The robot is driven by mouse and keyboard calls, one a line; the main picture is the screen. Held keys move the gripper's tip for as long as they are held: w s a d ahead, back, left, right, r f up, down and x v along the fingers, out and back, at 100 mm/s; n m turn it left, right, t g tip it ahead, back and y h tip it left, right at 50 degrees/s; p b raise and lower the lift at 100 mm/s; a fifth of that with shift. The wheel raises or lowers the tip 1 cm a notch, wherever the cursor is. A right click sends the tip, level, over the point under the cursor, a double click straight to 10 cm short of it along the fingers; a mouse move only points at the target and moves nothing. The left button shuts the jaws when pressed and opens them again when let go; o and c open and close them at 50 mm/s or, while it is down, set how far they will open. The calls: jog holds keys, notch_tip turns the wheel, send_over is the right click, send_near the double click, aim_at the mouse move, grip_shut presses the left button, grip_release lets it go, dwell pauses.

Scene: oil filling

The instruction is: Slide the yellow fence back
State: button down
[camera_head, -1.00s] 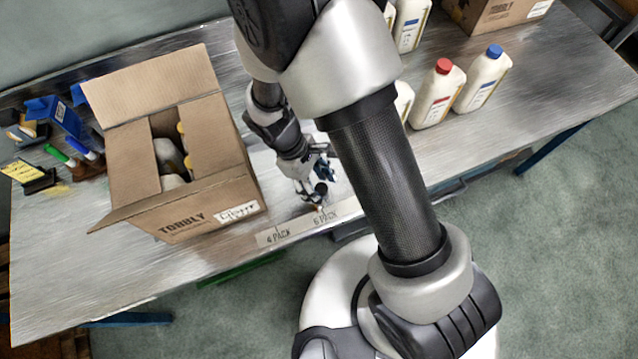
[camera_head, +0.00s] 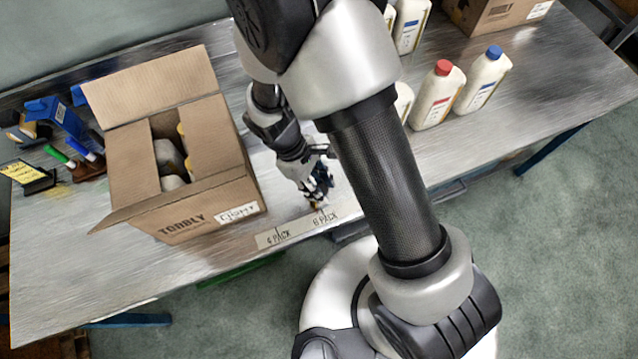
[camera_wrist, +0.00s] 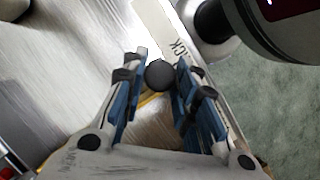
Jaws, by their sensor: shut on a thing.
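My gripper (camera_head: 319,198) is low over the table's front edge, right of the open cardboard box, and it also shows in the wrist view (camera_wrist: 158,80). Its blue-padded fingers are on both sides of a round black knob (camera_wrist: 160,74), shut on it. A strip of yellow (camera_wrist: 151,103), which looks like part of the yellow fence, shows under the knob between the fingers. Most of the fence is hidden by my gripper. A pale strip marked "4 PACK" and "6 PACK" (camera_head: 297,230) runs along the table edge; my gripper is at its "6 PACK" end.
The open cardboard box (camera_head: 210,213) with bottles inside stands close at left. A red-capped bottle (camera_head: 437,96) and a blue-capped bottle (camera_head: 483,80) stand at right. Another box (camera_head: 497,14) is at the back right. Markers and small items lie at the far left.

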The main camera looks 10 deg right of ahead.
jog(key=w+d, duration=0.1)
jog(key=d, duration=0.2)
jog(key=w+d, duration=0.1)
jog(key=d, duration=0.2)
jog(key=w+d, duration=0.1)
jog(key=d, duration=0.3)
jog(key=shift+s, duration=0.1)
jog(key=c, duration=1.7)
grip_release()
jog(key=o, duration=0.4)
jog(key=shift+d, duration=0.15)
